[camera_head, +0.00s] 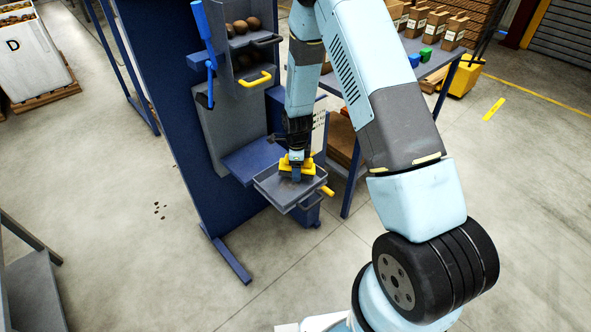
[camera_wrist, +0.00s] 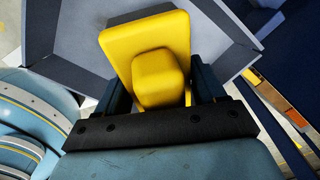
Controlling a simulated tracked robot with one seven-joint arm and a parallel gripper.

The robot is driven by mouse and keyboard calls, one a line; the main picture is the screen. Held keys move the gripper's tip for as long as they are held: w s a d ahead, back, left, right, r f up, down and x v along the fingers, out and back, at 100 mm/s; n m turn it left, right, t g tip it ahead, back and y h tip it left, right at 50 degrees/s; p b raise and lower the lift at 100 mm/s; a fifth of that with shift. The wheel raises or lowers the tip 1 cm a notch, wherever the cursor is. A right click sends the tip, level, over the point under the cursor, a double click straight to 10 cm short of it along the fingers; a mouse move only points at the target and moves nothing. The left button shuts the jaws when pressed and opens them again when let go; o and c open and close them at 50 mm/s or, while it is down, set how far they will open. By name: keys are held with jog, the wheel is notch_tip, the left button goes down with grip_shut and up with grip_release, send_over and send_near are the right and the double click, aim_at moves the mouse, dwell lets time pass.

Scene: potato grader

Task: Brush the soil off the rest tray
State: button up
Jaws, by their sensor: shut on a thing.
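My gripper (camera_head: 295,165) is shut on a yellow brush (camera_head: 286,164). In the wrist view, my gripper (camera_wrist: 160,90) has its dark fingers on both sides of the yellow grip block of the brush (camera_wrist: 145,35). The brush is at a grey tray (camera_head: 267,194), seemingly the rest tray, low on the front of the blue machine. The tray's grey surface also shows around the brush in the wrist view (camera_wrist: 75,22). The brush's underside is hidden, so contact with the tray floor cannot be told. I cannot make out soil in the tray.
Above, a grey bin with a yellow handle (camera_head: 257,79) and another bin hold potatoes (camera_head: 243,27). A bench (camera_head: 430,62) with boxes stands behind right. Small dark bits (camera_head: 160,208) lie on the otherwise open floor at left.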

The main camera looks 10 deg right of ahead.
jog(key=shift+w+d+r, duration=0.15)
jog(key=shift+w+d, duration=0.3)
jog(key=shift+d, duration=0.2)
jog(key=shift+w+d+r, duration=0.1)
jog(key=shift+w+d, duration=0.35)
jog(key=shift+d, duration=0.2)
jog(key=shift+s+a+r, duration=0.1)
jog(key=shift+s+a, duration=1)
jog(key=shift+a, duration=0.5)
jog(key=shift+s+a+r, duration=0.1)
jog(key=shift+s+a, duration=1)
jog(key=shift+a, duration=0.55)
jog(key=shift+s+a, duration=1.1)
jog(key=shift+a, duration=0.5)
jog(key=shift+w+a+r, duration=0.1)
jog(key=shift+a, duration=0.05)
jog(key=shift+w+d+r, duration=0.1)
jog(key=shift+w+d, duration=0.95)
jog(key=shift+d, duration=0.5)
jog(key=shift+w+d+r, duration=0.1)
jog(key=shift+w+d, duration=0.95)
jog(key=shift+d, duration=0.45)
jog(key=shift+w+d+r, duration=0.1)
jog(key=shift+w+d, duration=0.95)
jog(key=shift+d, duration=0.5)
jog(key=shift+w+d+r, duration=0.1)
jog(key=shift+r, duration=0.05)
